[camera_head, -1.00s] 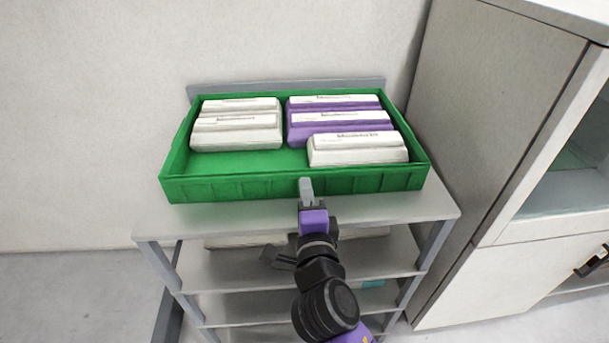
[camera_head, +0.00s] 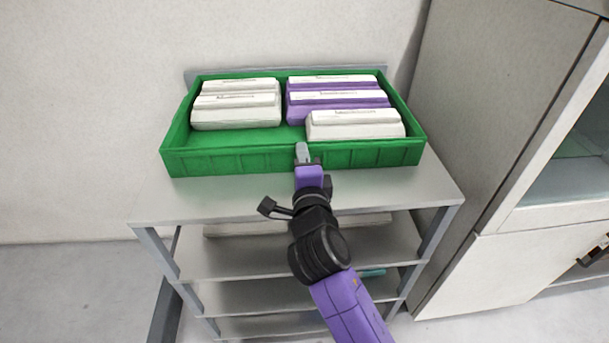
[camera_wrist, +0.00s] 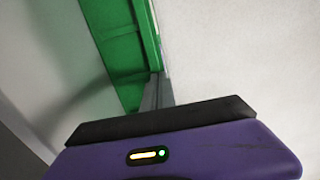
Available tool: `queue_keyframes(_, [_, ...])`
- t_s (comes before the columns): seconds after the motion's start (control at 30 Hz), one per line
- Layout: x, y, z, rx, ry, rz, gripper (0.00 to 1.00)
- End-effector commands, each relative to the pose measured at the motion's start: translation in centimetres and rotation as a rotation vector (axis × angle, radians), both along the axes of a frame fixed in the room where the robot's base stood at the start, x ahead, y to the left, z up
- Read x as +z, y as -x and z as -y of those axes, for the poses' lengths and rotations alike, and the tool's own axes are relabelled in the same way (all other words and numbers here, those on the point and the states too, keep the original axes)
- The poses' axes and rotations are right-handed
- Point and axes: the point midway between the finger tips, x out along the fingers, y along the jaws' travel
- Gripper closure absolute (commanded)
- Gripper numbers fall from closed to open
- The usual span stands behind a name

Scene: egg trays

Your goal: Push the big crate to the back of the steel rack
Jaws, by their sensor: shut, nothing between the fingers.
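The big green crate (camera_head: 215,163) stands on the top shelf of the steel rack (camera_head: 240,199). It holds several white and purple egg cartons (camera_head: 340,114). Its back wall lies close to the rack's raised back edge. A bare strip of shelf shows in front of the crate. My gripper (camera_head: 302,153) is shut and empty, with its tip at the middle of the crate's front wall; it seems to touch it.
A grey cabinet (camera_head: 490,110) with a glass door stands close on the right of the rack. A pale wall (camera_head: 90,100) is behind. Lower shelves (camera_head: 260,295) hold a pale item and a teal one. Floor at left is free.

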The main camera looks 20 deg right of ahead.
Motion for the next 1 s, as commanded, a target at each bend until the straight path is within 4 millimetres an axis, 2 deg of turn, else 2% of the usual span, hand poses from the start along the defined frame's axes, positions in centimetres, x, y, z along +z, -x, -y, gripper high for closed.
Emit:
queue_keyframes(0.03, [-0.6,-0.9,0.4,-0.004,-0.001,0.003,1.0])
queue_keyframes(0.2, [-0.5,-3.4,1.2,-0.003,-0.001,0.003,1.0])
queue_keyframes(0.4, [-0.2,-5.3,1.8,-0.002,-0.002,0.001,1.0])
queue_keyframes(1.0, [-0.1,-5.6,2.1,-0.003,-0.001,-0.002,1.0])
